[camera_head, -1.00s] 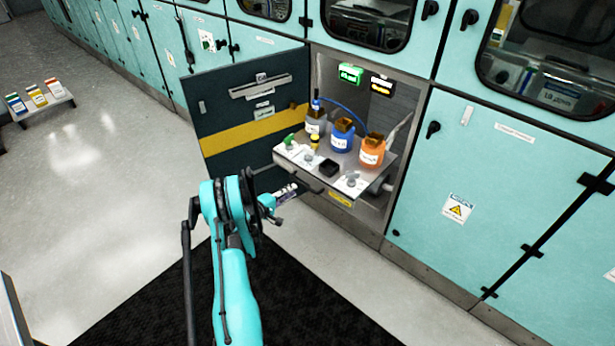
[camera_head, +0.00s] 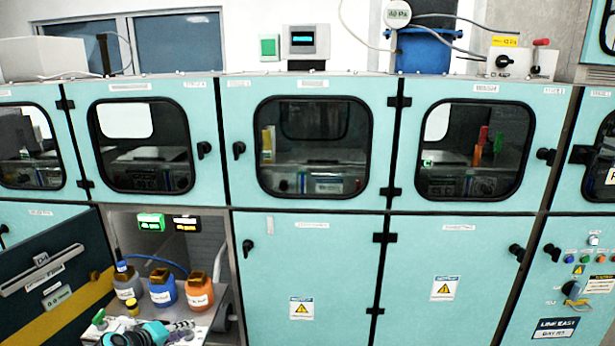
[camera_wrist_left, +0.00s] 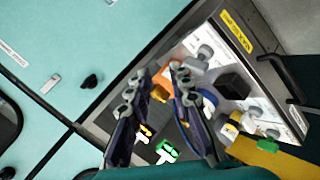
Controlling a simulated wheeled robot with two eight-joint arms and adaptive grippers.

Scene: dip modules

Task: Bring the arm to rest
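My left arm shows as a turquoise piece at the bottom left of the head view, with its gripper (camera_head: 183,327) low at the front of the pull-out shelf (camera_head: 218,300). In the left wrist view the two dark fingers of this gripper (camera_wrist_left: 161,72) stand apart with nothing held between them. My arm hides part of the shelf front. My right gripper is in neither view.
An open dark cabinet door (camera_head: 60,280) with a yellow stripe stands left of the shelf. Shut turquoise doors (camera_head: 305,255) fill the right. A green sign (camera_head: 151,222) glows above the bottles. In the wrist view a black square holder (camera_wrist_left: 234,86) sits on the shelf.

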